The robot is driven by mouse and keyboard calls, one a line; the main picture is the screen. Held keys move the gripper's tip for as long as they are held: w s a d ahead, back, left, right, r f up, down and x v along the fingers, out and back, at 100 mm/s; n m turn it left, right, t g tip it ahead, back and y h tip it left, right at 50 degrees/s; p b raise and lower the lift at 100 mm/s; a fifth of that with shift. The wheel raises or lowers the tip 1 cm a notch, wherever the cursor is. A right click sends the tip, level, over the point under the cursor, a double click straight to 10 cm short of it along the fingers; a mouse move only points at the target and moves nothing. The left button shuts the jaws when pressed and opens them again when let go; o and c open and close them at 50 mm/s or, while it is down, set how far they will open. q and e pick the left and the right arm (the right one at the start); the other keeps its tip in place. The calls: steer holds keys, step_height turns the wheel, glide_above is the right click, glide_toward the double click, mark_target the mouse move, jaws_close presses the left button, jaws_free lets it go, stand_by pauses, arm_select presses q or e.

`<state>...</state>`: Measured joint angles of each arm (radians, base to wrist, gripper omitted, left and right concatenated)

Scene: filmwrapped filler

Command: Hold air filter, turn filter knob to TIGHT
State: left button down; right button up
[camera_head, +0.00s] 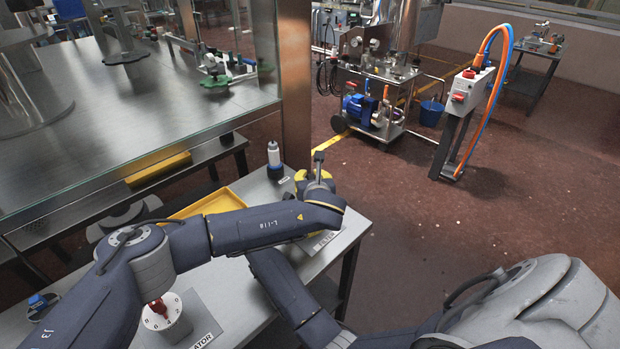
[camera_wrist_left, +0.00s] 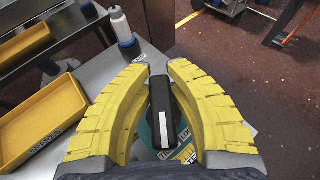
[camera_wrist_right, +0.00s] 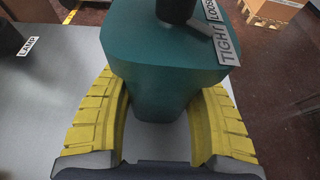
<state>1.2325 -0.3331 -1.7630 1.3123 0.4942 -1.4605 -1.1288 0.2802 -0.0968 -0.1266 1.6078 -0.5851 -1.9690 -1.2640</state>
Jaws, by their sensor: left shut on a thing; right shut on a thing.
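The air filter has a teal body (camera_wrist_right: 165,75) that fills the middle of the right wrist view. My right gripper (camera_wrist_right: 160,88) has its yellow fingers shut on either side of this body. The black filter knob (camera_wrist_left: 162,115) with a white stripe shows in the left wrist view, its length running roughly up and down the picture. My left gripper (camera_wrist_left: 160,72) is shut on the knob from above. A TIGHT label (camera_wrist_right: 228,44) and a partly visible LOOSE label sit at the filter's top edge. In the head view my left gripper (camera_head: 318,178) is at the table's far right corner; my arm hides most of the filter.
A white bottle (camera_head: 273,154) stands near the filter at the back edge. A yellow tray (camera_head: 207,203) lies left of it. A regulator with a red knob (camera_head: 160,306) is at the table's front. The metal table (camera_head: 238,300) ends just right of the filter, with open floor beyond.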

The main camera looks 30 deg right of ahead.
arm_select(q)
steer(key=c, duration=1.3)
jaws_free()
steer(key=shift+s, duration=0.15)
steer(key=v, duration=1.1)
steer(key=shift+s+a+r, duration=0.15)
steer(key=shift+s+a, duration=0.05)
steer(key=shift+s, duration=0.1)
